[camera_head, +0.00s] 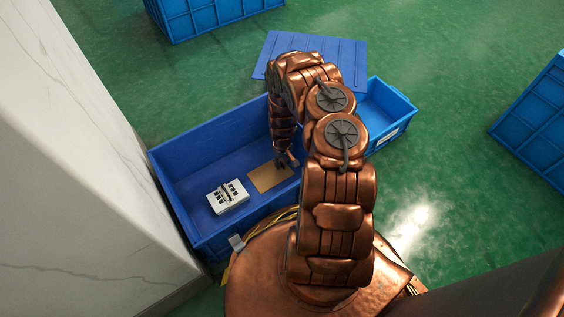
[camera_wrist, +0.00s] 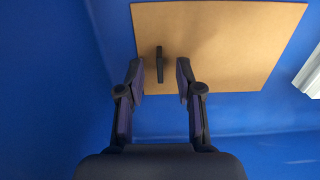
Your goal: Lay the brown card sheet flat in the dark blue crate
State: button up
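The brown card sheet (camera_head: 268,178) lies flat on the floor of the dark blue crate (camera_head: 210,132), in its right part. In the wrist view the brown card sheet (camera_wrist: 225,45) fills the upper middle and carries a small dark upright tab (camera_wrist: 159,64) near its edge. My gripper (camera_head: 287,161) is down inside the crate at the sheet's right end. In the wrist view my gripper (camera_wrist: 158,75) is open, its two fingers apart on either side of the tab, with gaps showing. The sheet's right end is partly hidden by my gripper in the head view.
A white keypad (camera_head: 228,197) lies in the crate left of the sheet; its edge shows in the wrist view (camera_wrist: 312,75). A lighter blue crate (camera_head: 392,119) stands to the right, a blue lid (camera_head: 335,50) behind. A marble pillar (camera_head: 75,160) flanks the left.

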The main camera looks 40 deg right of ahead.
notch_tip(320, 180, up, 12)
jog(key=shift+f, duration=0.2)
dwell(0.5)
dwell(0.4)
jog(key=s+a+r+p, duration=0.2)
jog(key=a+r+p, duration=0.35)
jog(key=r, duration=1.05)
jog(key=s+a+r+p, duration=0.25)
jog(key=r+p, duration=0.55)
jog(key=r, duration=0.7)
jog(key=s+a+r+p, duration=0.1)
jog(key=a+r+p, duration=0.4)
jog(key=r, duration=1.1)
jog(key=s+a+r+p, duration=0.3)
jog(key=s+r+p, duration=0.4)
jog(key=r, duration=0.5)
jog(key=s+a+r+g+p, duration=0.1)
jog(key=s+a+r+p, duration=0.3)
jog(key=s+r+p, duration=0.4)
jog(key=s+a+r+p, duration=0.4)
jog(key=s+r+p, duration=0.4)
jog(key=r, duration=0.8)
jog(key=shift+s+n+g, duration=0.3)
jog(key=shift+s+g, duration=0.1)
jog(key=shift+s, duration=0.5)
